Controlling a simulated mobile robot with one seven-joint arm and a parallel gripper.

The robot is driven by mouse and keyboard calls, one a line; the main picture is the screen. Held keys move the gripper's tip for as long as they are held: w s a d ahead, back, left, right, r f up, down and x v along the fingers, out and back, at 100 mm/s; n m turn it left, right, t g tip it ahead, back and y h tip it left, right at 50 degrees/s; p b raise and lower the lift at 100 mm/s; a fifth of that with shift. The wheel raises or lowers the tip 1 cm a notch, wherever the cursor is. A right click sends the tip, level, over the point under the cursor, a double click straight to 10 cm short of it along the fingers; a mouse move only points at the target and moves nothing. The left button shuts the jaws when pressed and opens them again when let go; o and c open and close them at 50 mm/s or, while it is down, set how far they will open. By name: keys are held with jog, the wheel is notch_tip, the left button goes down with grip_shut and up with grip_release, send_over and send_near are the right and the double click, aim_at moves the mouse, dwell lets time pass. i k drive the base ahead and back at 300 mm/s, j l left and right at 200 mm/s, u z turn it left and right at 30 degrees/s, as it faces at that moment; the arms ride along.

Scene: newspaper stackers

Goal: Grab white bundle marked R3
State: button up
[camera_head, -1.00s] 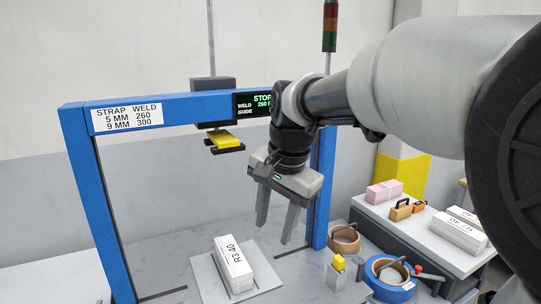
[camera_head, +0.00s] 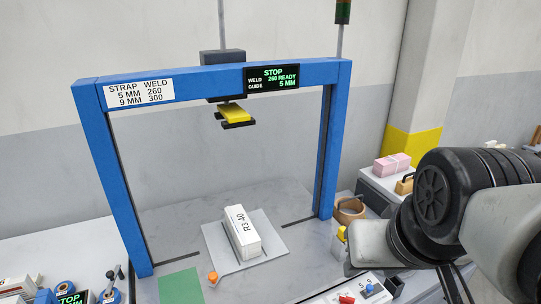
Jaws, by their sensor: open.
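The white bundle marked "R3 40" (camera_head: 242,236) lies on a light grey square plate (camera_head: 273,247), inside the blue strapping frame (camera_head: 93,165). It rests with its label up and its long side running away from me. No strap can be made out on it. My arm is folded at the right edge of the picture, well apart from the bundle. My gripper is not in view, and nothing touches the bundle.
The blue frame's posts and top beam surround the plate, with a yellow-padded head (camera_head: 234,113) hanging above. An orange knob (camera_head: 213,278) and green mat (camera_head: 180,287) are in front. A tan tape roll (camera_head: 348,209) and pink bundle (camera_head: 391,165) stand right.

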aim_at(248, 242)
jog(key=i+l+u, duration=0.1)
jog(key=u, duration=0.35)
jog(key=i+l+u, duration=0.1)
jog(key=u, duration=0.35)
